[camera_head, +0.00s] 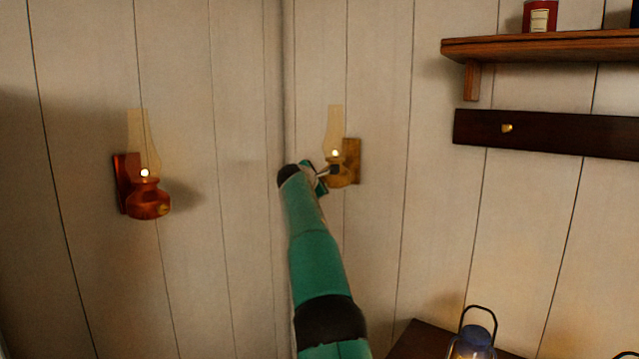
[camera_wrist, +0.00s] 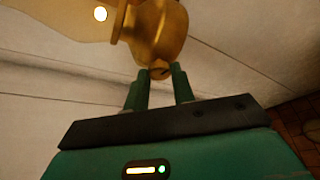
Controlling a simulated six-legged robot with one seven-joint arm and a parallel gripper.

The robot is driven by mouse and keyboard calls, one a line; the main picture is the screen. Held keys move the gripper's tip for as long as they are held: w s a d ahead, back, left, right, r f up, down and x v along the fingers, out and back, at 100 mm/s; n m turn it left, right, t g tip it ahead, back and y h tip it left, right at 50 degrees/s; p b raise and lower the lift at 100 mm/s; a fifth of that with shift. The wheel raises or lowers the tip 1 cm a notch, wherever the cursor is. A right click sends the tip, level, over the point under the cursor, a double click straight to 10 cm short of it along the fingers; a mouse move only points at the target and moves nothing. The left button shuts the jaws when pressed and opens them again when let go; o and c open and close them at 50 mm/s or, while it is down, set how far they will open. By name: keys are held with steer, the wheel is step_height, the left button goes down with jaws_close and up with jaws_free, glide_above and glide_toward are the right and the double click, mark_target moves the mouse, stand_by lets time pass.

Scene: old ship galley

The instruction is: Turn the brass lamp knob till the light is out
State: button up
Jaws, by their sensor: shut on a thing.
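The brass lamp (camera_head: 344,174) hangs on the wall right of the corner, with a tall clear chimney and a small bright light at its burner. In the wrist view its brass body (camera_wrist: 158,32) fills the top, and the light glows at upper left. The brass knob (camera_wrist: 159,71) sticks out from the body between my fingertips. My gripper (camera_wrist: 161,72) is shut on the knob. In the head view my gripper (camera_head: 324,175) reaches the lamp's left side, and the knob cannot be made out there.
A red-copper lamp (camera_head: 149,200), also lit, hangs on the left wall. A wooden shelf (camera_head: 550,45) holds a red tin (camera_head: 540,16), above a dark rail (camera_head: 555,135) with a brass peg. A lantern (camera_head: 474,342) stands at lower right. The wall between the lamps is bare.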

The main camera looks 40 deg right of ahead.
stand_by(0.4)
steer(key=o, duration=1)
steer(key=shift+a+r, duration=0.1)
steer(key=v, duration=1.3)
steer(key=shift+a+r, duration=0.15)
steer(key=shift+a, duration=0.15)
steer(key=shift+c, duration=0.2)
